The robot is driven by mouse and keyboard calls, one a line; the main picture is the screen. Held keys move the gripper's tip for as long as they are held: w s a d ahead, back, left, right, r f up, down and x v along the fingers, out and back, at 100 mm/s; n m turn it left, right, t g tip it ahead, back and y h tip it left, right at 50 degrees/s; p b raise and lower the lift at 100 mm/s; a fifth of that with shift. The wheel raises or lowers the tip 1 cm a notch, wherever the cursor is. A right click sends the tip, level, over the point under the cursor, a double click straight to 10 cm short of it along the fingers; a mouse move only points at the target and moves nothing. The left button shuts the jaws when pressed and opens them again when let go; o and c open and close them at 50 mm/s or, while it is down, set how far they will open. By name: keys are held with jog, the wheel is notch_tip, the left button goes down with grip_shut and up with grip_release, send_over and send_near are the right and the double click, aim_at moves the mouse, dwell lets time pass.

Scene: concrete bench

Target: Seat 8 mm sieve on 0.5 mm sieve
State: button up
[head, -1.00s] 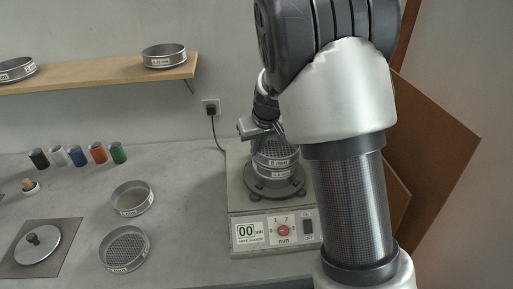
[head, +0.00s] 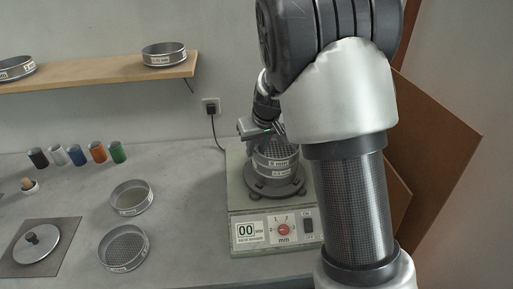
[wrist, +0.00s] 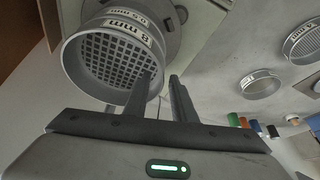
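The 8 mm sieve (head: 277,150), a steel ring with a coarse perforated floor, rests on top of the 0.5 mm sieve (head: 283,171) on the shaker. In the wrist view the 8 mm sieve (wrist: 101,65) shows its floor and label, with the 0.5 mm label (wrist: 125,16) just behind it. The two rims look in line; full seating cannot be told. My gripper (wrist: 160,76) is at the 8 mm sieve's rim, one finger inside the ring and one outside. A clear gap shows between the fingers.
The shaker (head: 250,216) stands on the bench, with a panel in front. Two loose sieves, one fine (head: 131,197) and one perforated (head: 123,248), lie left. A lid (head: 36,244) sits on a mat. Several coloured jars (head: 77,155) stand behind. A shelf (head: 110,76) holds more sieves.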

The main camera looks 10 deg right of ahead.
jog(key=v, duration=1.7)
jog(key=shift+r, duration=0.2)
jog(key=shift+s+p, duration=0.15)
jog(key=shift+p, duration=0.15)
